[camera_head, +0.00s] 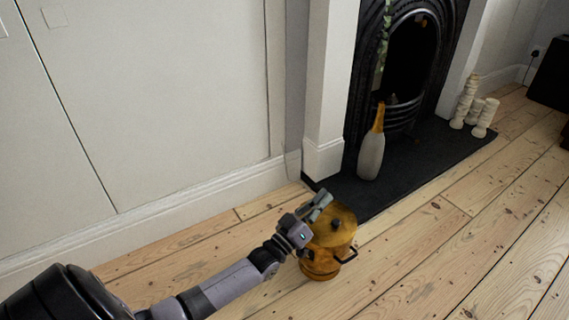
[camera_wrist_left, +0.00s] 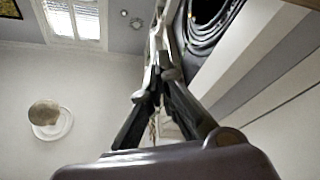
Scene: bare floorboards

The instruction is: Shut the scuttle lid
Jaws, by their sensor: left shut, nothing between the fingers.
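The brass-coloured scuttle (camera_head: 322,262) stands upright on the floorboards in front of the hearth. Its round lid (camera_head: 341,234) with a dark knob lies over the top; I cannot tell whether it sits fully down. A dark handle sticks out on the scuttle's right side. My left gripper (camera_head: 322,201) is shut and empty at the lid's upper-left edge, hiding part of it. I cannot tell whether it touches the lid. In the left wrist view its fingers (camera_wrist_left: 158,62) are together and point upward, and the scuttle does not show. My right gripper is not in view.
A dark hearth slab (camera_head: 432,160) lies behind the scuttle, below a black fireplace (camera_head: 366,72). A white wall (camera_head: 160,110) is at the left. Floorboards (camera_head: 455,255) to the right are clear.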

